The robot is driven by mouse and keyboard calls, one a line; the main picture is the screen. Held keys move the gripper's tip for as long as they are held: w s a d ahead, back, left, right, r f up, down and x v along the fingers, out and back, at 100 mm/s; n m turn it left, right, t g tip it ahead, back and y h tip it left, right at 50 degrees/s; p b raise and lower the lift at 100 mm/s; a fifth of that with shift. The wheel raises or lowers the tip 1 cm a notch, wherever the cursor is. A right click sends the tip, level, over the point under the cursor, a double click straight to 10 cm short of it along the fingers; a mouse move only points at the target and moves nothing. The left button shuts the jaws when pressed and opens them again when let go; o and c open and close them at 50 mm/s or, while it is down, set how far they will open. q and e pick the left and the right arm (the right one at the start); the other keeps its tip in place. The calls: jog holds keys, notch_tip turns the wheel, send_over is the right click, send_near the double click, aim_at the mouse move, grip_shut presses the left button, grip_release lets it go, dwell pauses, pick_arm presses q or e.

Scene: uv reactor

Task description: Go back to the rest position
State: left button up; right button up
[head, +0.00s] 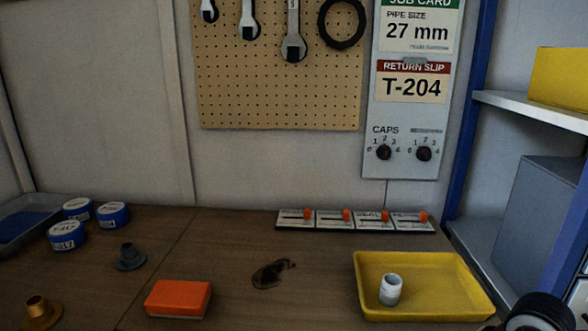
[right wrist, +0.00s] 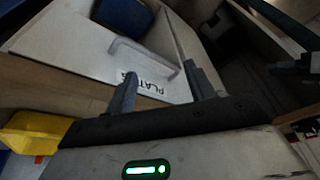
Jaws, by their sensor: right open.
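My right gripper (right wrist: 160,70) shows in the right wrist view with its two dark fingers apart and nothing between them. Beyond the fingers is a pale drawer or box front with a bar handle (right wrist: 145,57) and a label that seems to read "PLATES". The fingers look apart from the handle, though the distance is hard to judge. A dark rounded part at the lower right corner of the head view may be my right arm. My left gripper is in neither view.
A yellow tray (head: 370,300) holds a white cylindrical fitting (head: 391,290). An orange block (head: 178,298), a dark stain (head: 270,274), a grey fitting (head: 130,258), a brass fitting (head: 38,312) and blue-and-white tins (head: 66,236) are on the bench. A shelf unit (head: 530,108) stands at right.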

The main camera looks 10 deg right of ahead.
jog(key=s+a+f+m+t+h, duration=0.1)
jog(key=s+a+f+m+h, duration=0.1)
jog(key=s+a+f+m, duration=0.5)
jog(key=w+a+f+n+t+y, duration=0.2)
jog(key=w+a+f+t, duration=0.4)
jog(key=a+f, duration=0.1)
jog(key=shift+a+f+n+y, duration=0.3)
jog(key=shift+a+f+n, duration=0.05)
jog(key=shift+f+n, duration=0.1)
